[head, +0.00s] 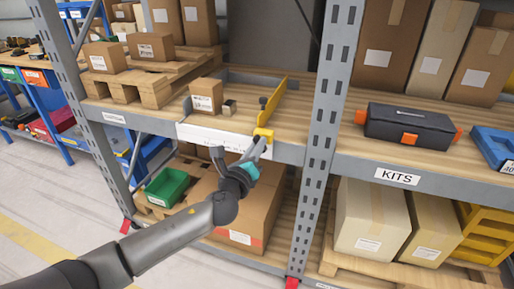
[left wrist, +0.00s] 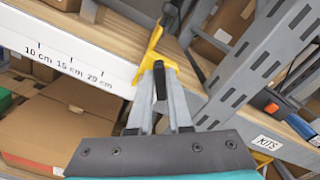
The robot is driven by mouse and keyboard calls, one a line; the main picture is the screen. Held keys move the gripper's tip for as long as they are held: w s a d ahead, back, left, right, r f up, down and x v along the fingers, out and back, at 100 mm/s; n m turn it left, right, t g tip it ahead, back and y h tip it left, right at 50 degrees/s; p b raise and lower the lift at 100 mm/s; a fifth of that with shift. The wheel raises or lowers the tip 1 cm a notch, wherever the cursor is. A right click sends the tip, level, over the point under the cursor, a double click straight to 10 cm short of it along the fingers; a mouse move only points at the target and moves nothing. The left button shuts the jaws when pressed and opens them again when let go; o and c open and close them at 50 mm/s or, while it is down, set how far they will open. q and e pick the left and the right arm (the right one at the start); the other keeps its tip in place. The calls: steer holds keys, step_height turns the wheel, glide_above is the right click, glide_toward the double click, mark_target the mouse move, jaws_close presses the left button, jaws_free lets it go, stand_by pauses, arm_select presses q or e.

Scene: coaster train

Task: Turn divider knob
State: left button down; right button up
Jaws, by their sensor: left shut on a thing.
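The yellow divider (head: 275,100) stands upright across the shelf board, with a yellow bracket (head: 264,132) at the front beam. A small black part (head: 263,101) sits on the divider's side further back. My left gripper (head: 261,143) is at the bracket, in front of the beam. In the left wrist view its fingers (left wrist: 160,105) are closed around the black divider knob (left wrist: 160,80), just below the yellow bracket (left wrist: 153,48). The fingers hide most of the knob in the head view. My right gripper is not in view.
A white scale strip (left wrist: 75,68) with centimetre marks runs along the beam left of the divider. A small carton (head: 206,96) and a little block (head: 229,107) stand left of the divider. A grey upright (head: 325,130) stands close on the right; a large carton (head: 245,205) sits below.

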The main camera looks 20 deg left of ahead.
arm_select(q)
steer(key=shift+a+f+n+p, duration=0.1)
steer(key=shift+n+p, duration=0.05)
steer(key=shift+n, duration=3.65)
steer(key=shift+f+n+p, duration=0.1)
steer(key=shift+n+p, duration=0.05)
steer(key=shift+n, duration=3.65)
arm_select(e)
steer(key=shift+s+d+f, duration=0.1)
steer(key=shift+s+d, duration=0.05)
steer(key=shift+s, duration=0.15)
arm_select(q)
steer(key=c, duration=0.8)
jaws_free()
steer(key=shift+w, duration=0.1)
steer(key=shift+c, duration=0.2)
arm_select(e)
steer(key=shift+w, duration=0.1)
arm_select(q)
steer(key=shift+f, duration=0.1)
